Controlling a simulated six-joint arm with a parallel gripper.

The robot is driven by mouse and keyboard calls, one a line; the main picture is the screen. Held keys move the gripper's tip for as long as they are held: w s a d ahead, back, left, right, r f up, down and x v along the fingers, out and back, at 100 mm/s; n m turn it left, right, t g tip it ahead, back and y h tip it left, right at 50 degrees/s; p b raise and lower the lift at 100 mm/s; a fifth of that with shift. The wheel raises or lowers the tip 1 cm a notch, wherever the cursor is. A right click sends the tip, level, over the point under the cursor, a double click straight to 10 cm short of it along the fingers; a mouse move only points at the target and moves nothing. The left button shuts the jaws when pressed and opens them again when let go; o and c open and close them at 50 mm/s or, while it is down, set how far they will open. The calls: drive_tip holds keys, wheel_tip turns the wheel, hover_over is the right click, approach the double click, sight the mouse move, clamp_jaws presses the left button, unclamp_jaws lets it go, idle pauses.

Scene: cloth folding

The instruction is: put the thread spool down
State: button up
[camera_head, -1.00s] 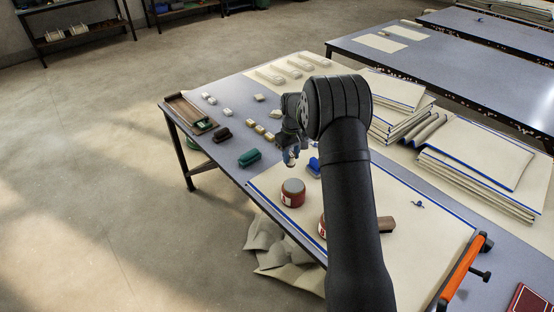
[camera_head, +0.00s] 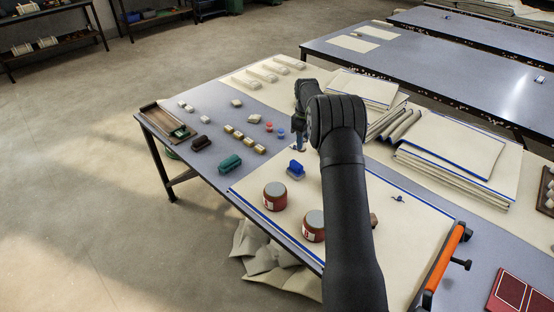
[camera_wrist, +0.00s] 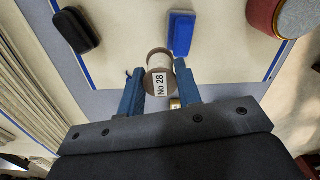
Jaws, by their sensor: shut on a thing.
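In the head view my gripper (camera_head: 299,140) is above the table, just behind the blue block. The spool is small there and partly covered by the fingers. I cannot tell whether it touches the table.
A blue block (camera_head: 296,169) is close to my gripper. Two red tins (camera_head: 275,196) stand nearer on the cream cloth (camera_head: 400,225). Small red and blue spools (camera_head: 281,133) and a green block (camera_head: 230,163) lie left. Folded cloths (camera_head: 452,155) are stacked right.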

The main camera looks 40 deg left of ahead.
drive_tip(key=s+a+f, duration=0.1)
drive_tip(key=a+f, duration=0.1)
drive_tip(key=a, duration=0.1)
drive_tip(key=s+a+f, duration=0.1)
drive_tip(key=a+f, duration=0.1)
drive_tip(key=a, duration=0.1)
drive_tip(key=s+a+f, duration=0.1)
drive_tip(key=a+f, duration=0.1)
drive_tip(key=a, duration=0.1)
drive_tip(key=shift+s+a+f, duration=0.15)
drive_tip(key=shift+s+a, duration=0.15)
drive_tip(key=shift+a, duration=0.05)
drive_tip(key=shift+f, duration=1.95)
drive_tip(key=shift+f, duration=0.15)
drive_tip(key=o, duration=0.9)
drive_tip(key=shift+o, duration=0.2)
wheel_tip(320, 180, up, 12)
